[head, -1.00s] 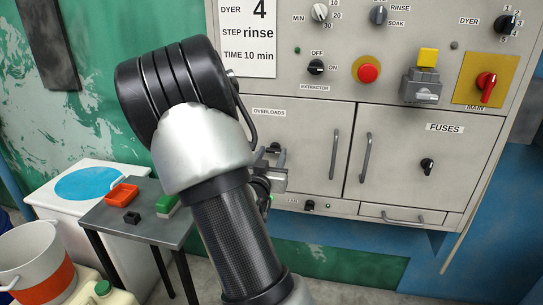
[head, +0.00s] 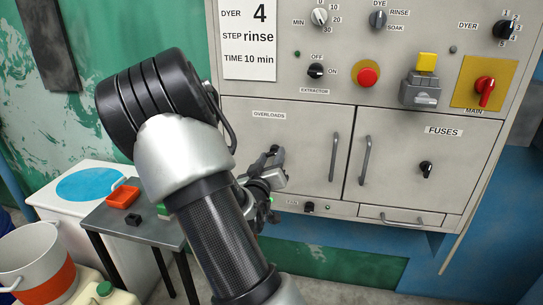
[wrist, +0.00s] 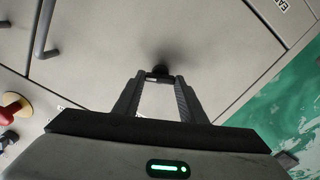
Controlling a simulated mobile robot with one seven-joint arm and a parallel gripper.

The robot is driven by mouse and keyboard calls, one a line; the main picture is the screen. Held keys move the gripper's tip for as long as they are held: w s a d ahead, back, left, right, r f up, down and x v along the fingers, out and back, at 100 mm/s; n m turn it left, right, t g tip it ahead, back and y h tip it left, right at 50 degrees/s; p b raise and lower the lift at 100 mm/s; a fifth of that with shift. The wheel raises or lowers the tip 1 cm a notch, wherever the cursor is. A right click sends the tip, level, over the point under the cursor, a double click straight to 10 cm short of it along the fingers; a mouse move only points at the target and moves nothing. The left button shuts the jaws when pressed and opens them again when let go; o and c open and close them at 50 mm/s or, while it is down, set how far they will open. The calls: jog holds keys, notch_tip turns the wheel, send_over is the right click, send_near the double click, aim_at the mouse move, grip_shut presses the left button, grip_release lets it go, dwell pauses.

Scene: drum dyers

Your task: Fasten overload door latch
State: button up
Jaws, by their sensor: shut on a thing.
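The overloads door (head: 305,135) is the left lower door of the grey cabinet and looks flush with the front. Its black latch knob (head: 274,150) is partly hidden by my gripper (head: 277,166). In the wrist view the dark, blurred knob (wrist: 161,70) sits between the fingertips of my gripper (wrist: 160,77). The fingers are shut on it, with a gap between them farther back. I cannot tell which way the latch points.
The fuses door (head: 400,190) with its black knob (head: 426,170) is to the right. Door handles (head: 334,157) stand out near the middle seam. A small table (head: 120,222) with an orange tray (head: 123,197) stands left of my arm. Switches and buttons line the panel above.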

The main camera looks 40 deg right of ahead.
jog(key=n+p, duration=0.2)
jog(key=n, duration=0.4)
jog(key=shift+n+p, duration=0.3)
jog(key=shift+p, duration=0.1)
jog(key=n+p, duration=0.2)
jog(key=n, duration=0.4)
dwell(0.3)
jog(key=o, duration=1.1)
jog(key=shift+c, duration=0.2)
jog(key=p+v, duration=0.8)
jog(key=v, duration=0.9)
jog(key=shift+a, duration=0.25)
